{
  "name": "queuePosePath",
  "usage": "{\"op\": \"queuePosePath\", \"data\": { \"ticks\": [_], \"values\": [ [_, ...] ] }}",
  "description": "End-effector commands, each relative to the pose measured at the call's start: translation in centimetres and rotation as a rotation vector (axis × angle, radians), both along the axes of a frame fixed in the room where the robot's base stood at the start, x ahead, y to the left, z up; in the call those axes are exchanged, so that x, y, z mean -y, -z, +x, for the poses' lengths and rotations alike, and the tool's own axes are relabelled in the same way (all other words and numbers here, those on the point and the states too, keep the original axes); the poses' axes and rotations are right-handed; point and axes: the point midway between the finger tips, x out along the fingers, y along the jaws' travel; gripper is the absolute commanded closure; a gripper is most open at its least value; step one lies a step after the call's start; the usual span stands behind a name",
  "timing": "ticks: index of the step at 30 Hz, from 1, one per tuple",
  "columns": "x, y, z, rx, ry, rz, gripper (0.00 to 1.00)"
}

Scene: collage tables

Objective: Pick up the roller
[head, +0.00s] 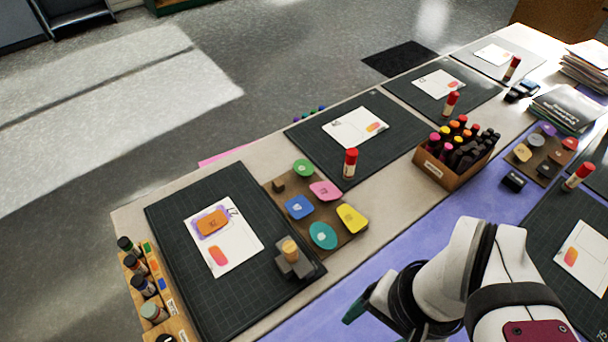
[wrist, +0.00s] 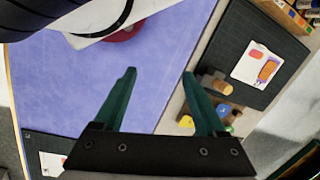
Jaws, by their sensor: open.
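The roller (head: 293,260), with a tan wooden handle and a dark grey part, sits at the near right corner of the nearest dark cutting mat (head: 185,285). In the wrist view the roller (wrist: 218,86) is right of my right finger, partly hidden by it. My gripper (wrist: 159,74) is open and empty, its green fingers apart over the purple table surface. In the head view only one green finger shows clearly, right of and nearer than the roller; the arm hides the rest.
A brown board of coloured shapes (head: 272,184) lies beside the roller. A wooden rack of small bottles (head: 178,322) stands left of the mat. A box of markers (head: 424,168) and a red glue stick (head: 350,163) stand farther back. The purple strip (head: 385,250) near my arm is clear.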

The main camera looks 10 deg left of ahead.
Motion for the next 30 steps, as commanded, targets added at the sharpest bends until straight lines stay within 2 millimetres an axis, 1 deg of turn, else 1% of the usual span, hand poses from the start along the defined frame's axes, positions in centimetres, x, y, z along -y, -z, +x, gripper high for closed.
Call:
{"op": "queuePosePath", "data": {
  "ticks": [8, 10, 11, 12, 14, 15, 16, 18, 19, 21, 23, 30],
  "values": [
    [-0.1, -0.1, 0.2, 0.0, -0.014, -0.003, 0.29],
    [-0.7, -0.7, 2.1, 0.004, -0.134, -0.027, 0.29],
    [-1.3, -1.1, 3.6, 0.008, -0.22, -0.046, 0.29],
    [-2.6, -1.5, 5.9, 0.019, -0.36, -0.075, 0.29],
    [-5.4, -1.6, 9.3, 0.039, -0.575, -0.118, 0.29],
    [-7.7, -1.4, 11.2, 0.055, -0.707, -0.144, 0.29],
    [-9.4, -1.2, 12.3, 0.066, -0.798, -0.162, 0.29],
    [-12.9, -0.5, 14.1, 0.089, -0.966, -0.195, 0.29],
    [-14.1, -0.2, 14.6, 0.097, -1.018, -0.204, 0.29],
    [-15.8, 0.4, 15.2, 0.109, -1.091, -0.219, 0.29],
    [-16.1, 1.5, 15.4, 0.11, -1.111, -0.224, 0.29],
    [-15.5, 8.2, 15.6, 0.107, -1.106, -0.221, 0.29]
  ]
}}
